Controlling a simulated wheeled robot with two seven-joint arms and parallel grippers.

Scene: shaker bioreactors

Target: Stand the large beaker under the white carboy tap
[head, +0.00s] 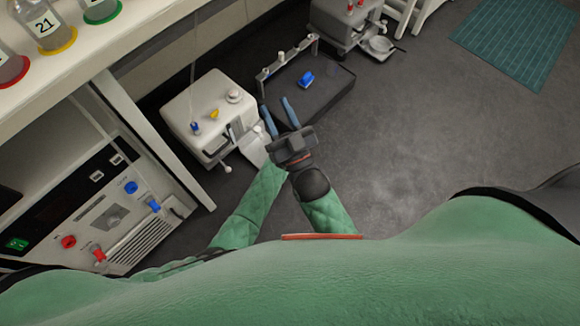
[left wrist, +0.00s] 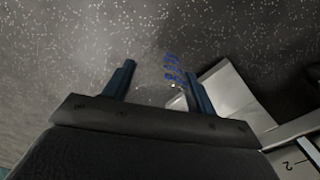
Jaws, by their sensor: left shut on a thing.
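In the left wrist view my left gripper (left wrist: 158,80) has its fingers apart, shut on a clear vessel. The vessel is almost invisible; blue printed marks (left wrist: 172,70) show on it, and I take it for the large beaker. No white carboy or tap can be made out in either view.
A dark platform (head: 322,98) with a blue part lies ahead. A control panel (head: 105,215) and a shelf with bottles (head: 45,22) are at left. Floor at right is clear.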

